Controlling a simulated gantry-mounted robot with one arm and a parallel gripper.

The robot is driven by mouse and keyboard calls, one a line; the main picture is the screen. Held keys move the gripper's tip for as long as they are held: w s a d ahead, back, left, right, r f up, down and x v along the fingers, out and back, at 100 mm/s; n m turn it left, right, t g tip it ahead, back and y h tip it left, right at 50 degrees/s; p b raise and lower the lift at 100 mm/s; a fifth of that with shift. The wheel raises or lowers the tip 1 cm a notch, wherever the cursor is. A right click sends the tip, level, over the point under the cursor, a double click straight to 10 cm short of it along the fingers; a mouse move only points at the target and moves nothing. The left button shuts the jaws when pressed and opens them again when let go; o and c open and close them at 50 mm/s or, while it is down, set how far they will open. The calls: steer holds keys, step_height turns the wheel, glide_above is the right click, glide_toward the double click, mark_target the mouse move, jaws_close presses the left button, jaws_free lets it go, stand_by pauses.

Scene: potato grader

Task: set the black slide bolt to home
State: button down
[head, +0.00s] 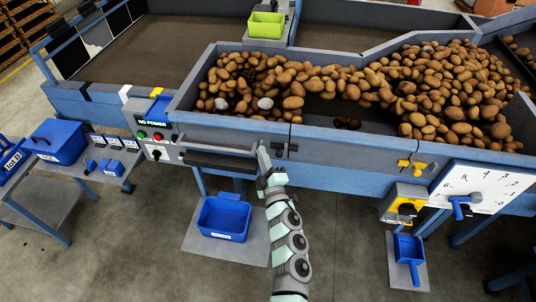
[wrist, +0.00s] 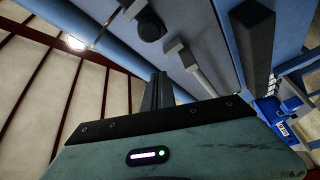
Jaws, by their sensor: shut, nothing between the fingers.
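The black slide bolt (head: 286,149) is a small dark fitting on the blue front panel below the potato bin. In the wrist view, a black knob (wrist: 150,27) and a grey bracket stand out from the panel; I take the knob to be part of the bolt. My gripper (head: 263,148) is upright in front of the panel, just left of the bolt in the head view. Its dark fingers (wrist: 158,92) are shut and empty, and appear apart from the knob. The bolt's exact position in its travel is too small to tell.
A long dark handle bar (head: 220,160) runs close to the left of my gripper; it also shows in the wrist view (wrist: 252,45). A control box (head: 154,136) reads NO POWER. A yellow bolt (head: 411,165) and white dial (head: 484,190) are to the right. A blue bin (head: 223,217) stands below.

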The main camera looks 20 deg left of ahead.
steer(key=v, duration=0.9)
steer(key=shift+d+f, duration=0.2)
steer(key=shift+d, duration=0.2)
steer(key=shift+s, duration=0.15)
